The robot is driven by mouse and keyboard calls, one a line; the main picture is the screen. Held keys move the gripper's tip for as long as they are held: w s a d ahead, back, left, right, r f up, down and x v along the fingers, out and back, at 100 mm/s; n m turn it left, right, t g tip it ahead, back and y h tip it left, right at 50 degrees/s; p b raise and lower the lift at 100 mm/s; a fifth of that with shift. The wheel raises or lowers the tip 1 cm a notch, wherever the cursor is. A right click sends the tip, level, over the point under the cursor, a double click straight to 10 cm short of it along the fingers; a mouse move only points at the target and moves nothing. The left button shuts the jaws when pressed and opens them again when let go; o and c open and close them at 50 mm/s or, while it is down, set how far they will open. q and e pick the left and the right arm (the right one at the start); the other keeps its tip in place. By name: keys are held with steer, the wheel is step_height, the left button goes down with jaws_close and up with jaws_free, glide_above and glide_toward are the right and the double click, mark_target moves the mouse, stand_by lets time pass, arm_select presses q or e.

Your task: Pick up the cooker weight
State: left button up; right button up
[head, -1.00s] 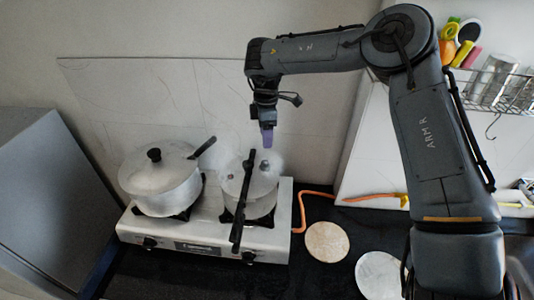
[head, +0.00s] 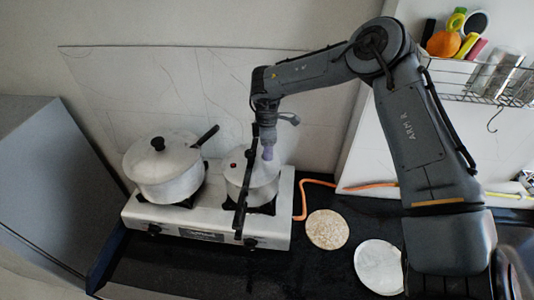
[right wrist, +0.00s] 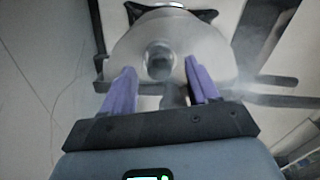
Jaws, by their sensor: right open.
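The pressure cooker (head: 262,190) stands on the right burner, with a long black handle (head: 243,205) toward the front. My right gripper (head: 267,153) is just above its lid, pointing down with purple fingers. In the right wrist view, the round grey cooker weight (right wrist: 160,60) lies between the tips of my open right gripper (right wrist: 160,70), with a gap on each side. In the head view the weight is hidden by the gripper. Pale steam shows around the lid. My left gripper is not in view.
A lidded pot (head: 165,175) with a dark handle stands on the left of the stove (head: 205,222). An orange hose (head: 318,182) runs right from it. Two round discs (head: 327,229) (head: 379,267) lie on the dark counter. A wire rack (head: 480,80) hangs at upper right.

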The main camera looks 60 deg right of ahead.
steer(key=shift+f, duration=0.4)
jaws_close()
steer(key=shift+r, duration=0.1)
